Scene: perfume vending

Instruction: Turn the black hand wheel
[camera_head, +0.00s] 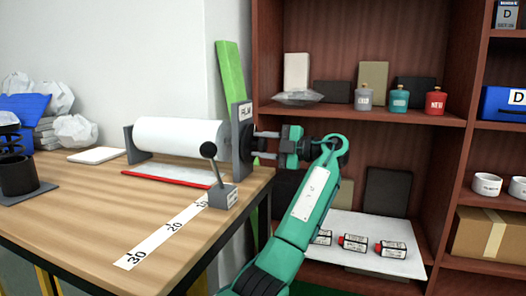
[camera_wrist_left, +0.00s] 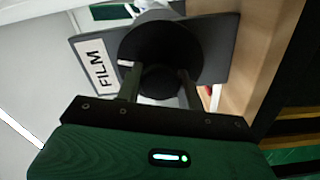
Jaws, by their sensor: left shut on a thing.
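The black hand wheel (camera_wrist_left: 160,48) is a dark disc in front of the grey end plate of the film roll, with a dark handle or hub (camera_wrist_left: 158,82) facing me. In the head view the wheel (camera_head: 247,138) is seen edge-on at the roll's right end. My left gripper (camera_head: 263,145) reaches it from the right. In the left wrist view its two fingers (camera_wrist_left: 160,86) are on either side of the dark handle and shut on it. How the far part is gripped is partly hidden. My right gripper is in neither view.
A white film roll (camera_head: 180,135) lies on the wooden table (camera_head: 90,215). A ball-topped lever (camera_head: 209,150) stands near the table's right edge by a numbered strip (camera_head: 170,228). A brown shelf (camera_head: 440,150) with bottles (camera_head: 399,99) and boxes stands behind my arm.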

